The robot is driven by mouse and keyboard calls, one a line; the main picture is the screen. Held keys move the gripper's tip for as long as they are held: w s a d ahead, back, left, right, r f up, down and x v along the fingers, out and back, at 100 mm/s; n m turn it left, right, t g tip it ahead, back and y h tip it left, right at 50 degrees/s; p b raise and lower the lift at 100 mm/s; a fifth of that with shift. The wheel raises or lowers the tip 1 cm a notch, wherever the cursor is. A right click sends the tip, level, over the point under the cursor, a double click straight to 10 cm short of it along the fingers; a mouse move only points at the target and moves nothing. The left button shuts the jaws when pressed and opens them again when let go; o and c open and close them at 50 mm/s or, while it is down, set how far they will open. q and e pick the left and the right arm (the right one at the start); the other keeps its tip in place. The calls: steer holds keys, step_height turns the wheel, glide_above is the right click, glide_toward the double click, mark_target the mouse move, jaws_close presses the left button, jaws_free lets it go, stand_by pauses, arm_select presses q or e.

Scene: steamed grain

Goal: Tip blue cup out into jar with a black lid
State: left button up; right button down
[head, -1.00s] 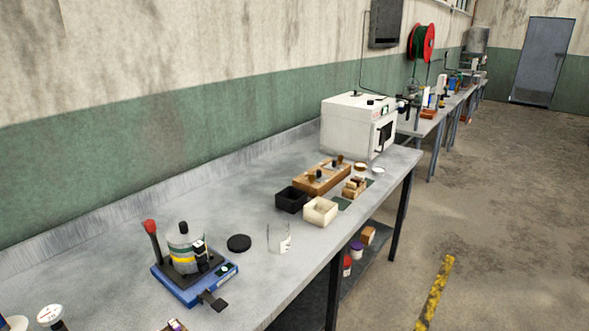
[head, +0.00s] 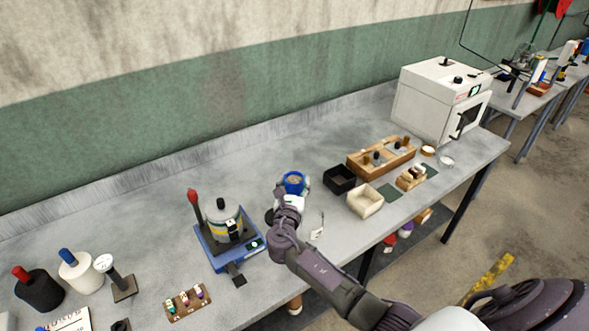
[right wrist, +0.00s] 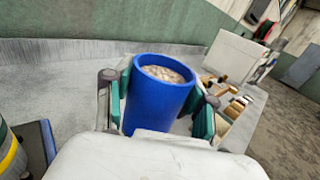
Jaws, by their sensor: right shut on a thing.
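The blue cup (head: 294,183) is held roughly upright by my right gripper (head: 291,191). In the right wrist view the cup (right wrist: 157,103) is between the green finger pads and holds pale grain. The clear jar (head: 318,229), with a white label, stands on the bench just right of my right wrist, apart from the cup; its glass is hard to make out. A black lid (head: 269,215) lies on the bench, mostly hidden by my gripper. My left gripper is not in view.
A blue device (head: 228,255) with a container on it stands left of my arm. A black box (head: 340,179), a cream box (head: 365,202) and a wooden rack (head: 381,158) are to the right. The bench behind the cup is clear.

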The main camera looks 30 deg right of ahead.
steer(key=shift+w+d, duration=0.2)
steer(key=shift+d+f+m+b, duration=0.2)
steer(key=shift+f+m+b, duration=0.35)
steer(key=shift+b, duration=0.2)
steer(key=shift+a+f+m+g+b, duration=0.1)
steer(key=shift+f+m+g+b, duration=0.2)
steer(key=shift+f+m+b, duration=0.55)
steer(key=m+b, duration=0.1)
steer(key=b, duration=0.1)
steer(key=f+m+y+b, duration=0.1)
steer(key=m+b, duration=0.1)
steer(key=shift+s+f+m, duration=0.1)
steer(key=shift+f+m, duration=0.15)
steer(key=shift+m, duration=0.05)
steer(key=shift+s+d+f+m+b, duration=0.1)
steer(key=shift+d+f+m+b, duration=0.15)
steer(key=shift+m+b, duration=0.3)
steer(key=d+m+y+b, duration=0.1)
steer(key=m, duration=0.3)
steer(key=s+d+m+y+b, duration=0.1)
steer(key=m+b, duration=0.1)
steer(key=m, duration=0.2)
steer(key=s+d+m+t+y+b, duration=0.1)
steer(key=m+b, duration=0.1)
steer(key=m, duration=0.2)
steer(key=shift+d+r+m, duration=0.3)
steer(key=shift+d+m, duration=0.05)
